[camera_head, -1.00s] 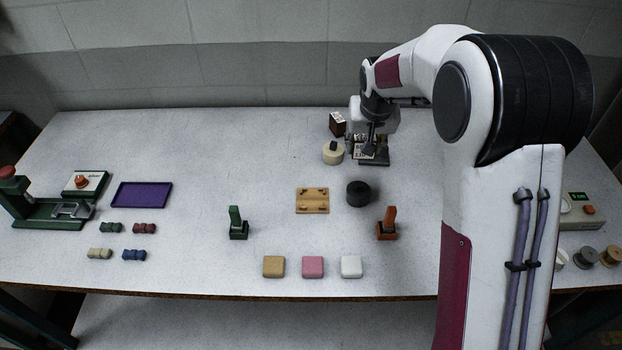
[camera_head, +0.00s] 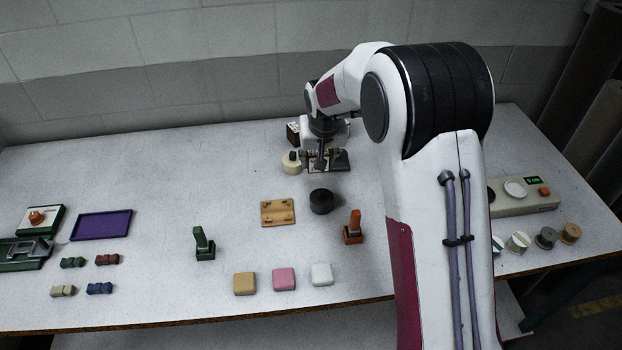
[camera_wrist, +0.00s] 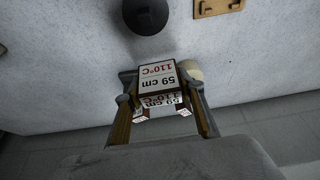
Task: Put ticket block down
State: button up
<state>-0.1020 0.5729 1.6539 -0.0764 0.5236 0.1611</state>
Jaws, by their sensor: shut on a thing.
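The ticket block (camera_wrist: 160,85), dark with white printed faces reading "59 cm" and "110°C", is between the two fingers of my gripper (camera_wrist: 160,98) in the wrist view. My gripper is shut on it. In the head view my gripper (camera_head: 320,160) is at the back of the table, over or beside a dark flat stand (camera_head: 341,161). The arm and fingers hide most of the block there. I cannot tell whether its underside touches anything.
A cream round pot (camera_head: 291,164) stands just left of my gripper, with a dark labelled box (camera_head: 293,133) behind it. A black round piece (camera_head: 321,201) and a wooden plate (camera_head: 278,213) lie in front. The table left of the pot is clear.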

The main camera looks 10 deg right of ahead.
aim_at(317, 183)
jog(key=shift+f, duration=1.55)
jog(key=shift+f, duration=1.85)
jog(key=shift+f, duration=0.15)
jog(key=o, duration=1.1)
jog(key=v, duration=1.1)
jog(key=shift+w, duration=0.15)
jog(key=shift+s+r, duration=0.3)
jog(key=shift+r, duration=0.35)
